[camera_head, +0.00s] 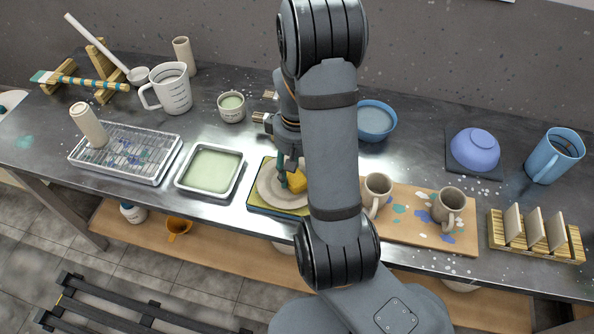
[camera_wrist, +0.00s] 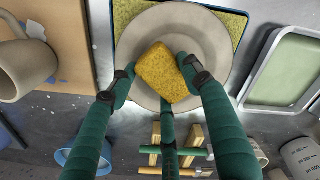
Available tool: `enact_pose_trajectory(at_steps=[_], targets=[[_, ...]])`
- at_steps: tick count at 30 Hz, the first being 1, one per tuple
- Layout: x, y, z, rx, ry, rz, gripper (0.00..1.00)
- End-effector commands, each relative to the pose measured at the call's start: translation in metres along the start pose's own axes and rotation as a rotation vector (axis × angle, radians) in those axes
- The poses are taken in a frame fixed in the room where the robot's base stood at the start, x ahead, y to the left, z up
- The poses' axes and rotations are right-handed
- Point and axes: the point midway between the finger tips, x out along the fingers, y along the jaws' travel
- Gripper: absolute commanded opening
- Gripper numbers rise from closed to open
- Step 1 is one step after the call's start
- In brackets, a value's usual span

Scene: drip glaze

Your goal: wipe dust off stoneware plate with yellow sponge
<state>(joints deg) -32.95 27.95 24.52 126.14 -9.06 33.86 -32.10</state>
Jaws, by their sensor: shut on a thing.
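The sponge (camera_head: 297,181) also shows over the plate in the head view, partly hidden by my arm. The round beige stoneware plate (camera_wrist: 213,40) lies under the sponge. The plate (camera_head: 268,190) rests on a yellow, dark-edged tray or mat (camera_head: 262,207) in the head view. Whether the sponge touches the plate cannot be told. I can make out no clear dust on the visible part of the plate.
A shallow tray of pale green glaze (camera_head: 211,170) is close to the plate's left. A board (camera_head: 408,235) with two mugs (camera_head: 448,207) is to the right. A blue bowl (camera_head: 376,120) and a small cup (camera_head: 231,106) stand behind. A wooden rack (camera_head: 535,240) is at far right.

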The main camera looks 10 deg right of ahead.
Motion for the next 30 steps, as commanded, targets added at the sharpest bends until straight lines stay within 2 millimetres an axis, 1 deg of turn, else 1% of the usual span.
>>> enact_pose_trajectory(at_steps=[25, 30], targets=[[0.0026, 0.0, 0.0004, 0.0, -0.001, 0.0, 0.07], [0.0022, -0.005, -0.0048, -0.002, -0.003, -0.001, 0.07]])
